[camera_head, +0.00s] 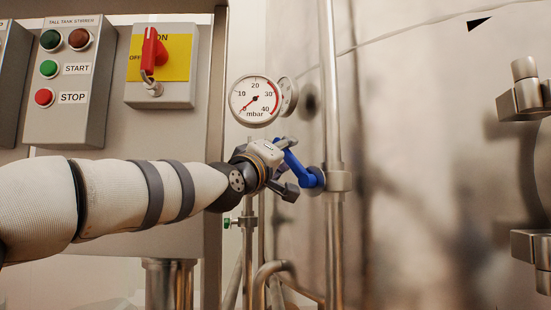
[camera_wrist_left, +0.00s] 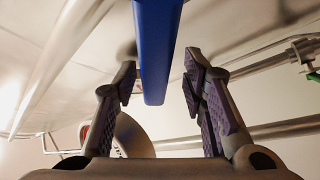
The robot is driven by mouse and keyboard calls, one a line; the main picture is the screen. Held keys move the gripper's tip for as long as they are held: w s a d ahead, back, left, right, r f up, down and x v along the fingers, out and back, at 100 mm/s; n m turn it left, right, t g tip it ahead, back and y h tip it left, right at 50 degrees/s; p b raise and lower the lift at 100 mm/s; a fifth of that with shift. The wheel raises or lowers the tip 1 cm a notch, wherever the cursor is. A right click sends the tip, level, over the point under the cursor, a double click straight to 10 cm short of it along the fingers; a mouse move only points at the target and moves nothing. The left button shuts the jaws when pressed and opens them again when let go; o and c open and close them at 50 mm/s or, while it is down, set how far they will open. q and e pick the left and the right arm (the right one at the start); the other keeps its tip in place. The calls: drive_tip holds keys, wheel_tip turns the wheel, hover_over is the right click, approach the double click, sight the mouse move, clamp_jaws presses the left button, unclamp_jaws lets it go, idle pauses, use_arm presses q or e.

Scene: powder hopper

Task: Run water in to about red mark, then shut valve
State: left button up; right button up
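The blue valve handle (camera_head: 305,177) is on the vertical steel pipe (camera_head: 332,110) beside the tank; it slants up to the left from its hub. My left gripper (camera_head: 287,167) is at the handle. In the left wrist view the blue handle (camera_wrist_left: 157,45) lies between the two fingers (camera_wrist_left: 160,82), with a gap on each side, so the gripper is open and not holding it. The round gauge (camera_head: 256,101) reads in mbar; its needle points near 0, and a red arc lies on its right side. No water level shows. My right gripper is out of view.
A control box (camera_head: 68,120) with START and STOP buttons and a yellow panel with a red rotary switch (camera_head: 153,52) are at the left. The steel tank wall (camera_head: 430,190) fills the right, with a black triangle (camera_head: 478,23) and hinges (camera_head: 526,92). Thinner pipes stand below the gripper.

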use_arm(q)
drive_tip(key=v, duration=1.1)
drive_tip(key=shift+s+a, duration=0.2)
drive_tip(key=shift+s, duration=0.1)
drive_tip(key=shift+f, duration=0.15)
